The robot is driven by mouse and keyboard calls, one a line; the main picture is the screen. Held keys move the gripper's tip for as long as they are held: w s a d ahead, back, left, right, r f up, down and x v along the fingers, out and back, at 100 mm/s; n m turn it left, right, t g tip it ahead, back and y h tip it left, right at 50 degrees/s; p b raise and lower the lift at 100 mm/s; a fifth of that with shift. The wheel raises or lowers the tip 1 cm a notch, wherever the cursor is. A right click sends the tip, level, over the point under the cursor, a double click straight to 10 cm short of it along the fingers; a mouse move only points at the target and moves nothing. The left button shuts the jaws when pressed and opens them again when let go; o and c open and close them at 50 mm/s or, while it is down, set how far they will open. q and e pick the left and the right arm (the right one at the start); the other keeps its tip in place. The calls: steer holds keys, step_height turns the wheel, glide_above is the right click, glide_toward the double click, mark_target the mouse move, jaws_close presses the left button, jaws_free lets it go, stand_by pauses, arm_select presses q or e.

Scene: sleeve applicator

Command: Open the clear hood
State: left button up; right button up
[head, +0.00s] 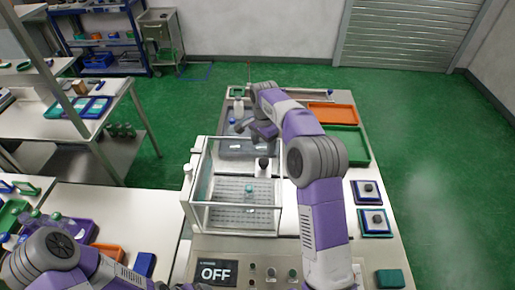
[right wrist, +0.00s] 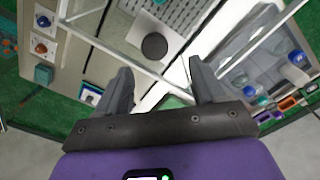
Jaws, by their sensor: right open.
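The clear hood (head: 205,165) is a see-through box with pale frame bars. It stands over a perforated plate (head: 230,215) on the machine in the middle. A small teal-topped piece (head: 249,188) shows through it on the plate. A black round knob (head: 263,163) is near the hood's far right side; it also shows in the right wrist view (right wrist: 154,46). My right gripper (head: 246,126) is above the machine, beyond the hood's far side. In the right wrist view its jaws (right wrist: 160,68) are apart and empty, with frame bars crossing beyond them. My left arm shows at lower left; its gripper is not seen.
A display reading OFF (head: 215,272) is on the machine's front panel. A grey tray (head: 240,148) with bottles lies behind the hood. Orange (head: 332,113) and green (head: 347,145) trays are at right. A side table (head: 130,205) with bins stands left.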

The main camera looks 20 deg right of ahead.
mark_target(264, 161)
steer(key=f, duration=0.4)
steer(key=s+f, duration=0.1)
steer(key=f, duration=0.1)
steer(key=shift+f, duration=0.45)
steer(key=shift+c, duration=0.2)
steer(key=shift+w, duration=0.1)
jaws_close()
